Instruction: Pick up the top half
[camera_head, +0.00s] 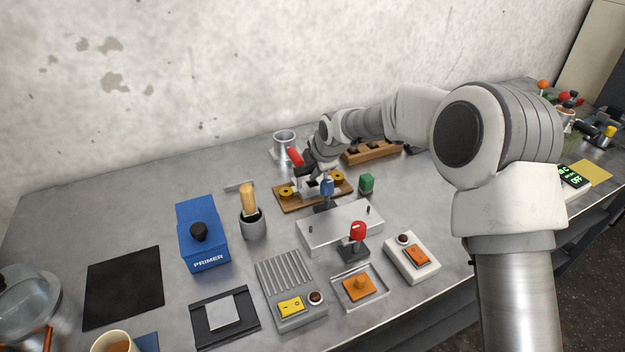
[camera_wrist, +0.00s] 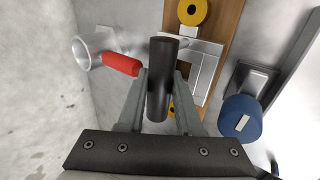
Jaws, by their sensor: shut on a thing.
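My gripper (camera_wrist: 160,85) is shut on a black cylindrical handle (camera_wrist: 161,70), which stands between its two fingers in the wrist view. Beyond the handle lies a square silver metal piece (camera_wrist: 207,68) on a wooden board (camera_wrist: 228,22) with yellow knobs (camera_wrist: 192,12). The handle covers part of the metal piece, so I cannot tell whether the two are joined or whether the piece is lifted. In the head view my gripper (camera_head: 312,178) is low over the same board (camera_head: 340,191), near the wall.
A metal cup (camera_head: 284,142) with a red handle (camera_wrist: 122,64) stands close beside my gripper. A blue PRIMER box (camera_head: 203,240) stands left.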

